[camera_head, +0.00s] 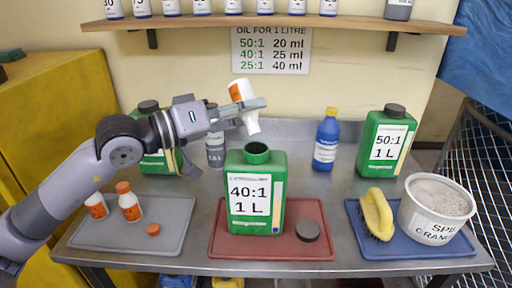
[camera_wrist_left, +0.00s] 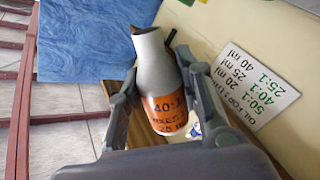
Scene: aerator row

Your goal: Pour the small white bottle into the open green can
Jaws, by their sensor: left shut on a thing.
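The small white bottle (camera_head: 251,124) with an orange label is in my left gripper (camera_head: 254,106), tipped steeply with its neck pointing down. Its neck is just above the mouth of the open green can (camera_head: 236,171), not touching it. The can is marked 40:1 1 L and stands upright on a red tray (camera_head: 223,245). In the left wrist view the bottle (camera_wrist_left: 155,65) sits between both fingers (camera_wrist_left: 158,95), its label reading 40:1 and 25 ml. A brown patch shows at its mouth; I cannot tell if liquid is flowing. My right gripper is out of view.
A grey tray (camera_head: 130,243) holds two orange-labelled bottles (camera_head: 130,207) and a loose orange cap (camera_head: 153,229). A black cap (camera_head: 307,231) lies right of the can. A blue bottle (camera_head: 326,142), another green can (camera_head: 386,140) and a blue tray (camera_head: 365,245) with brush and tub stand right.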

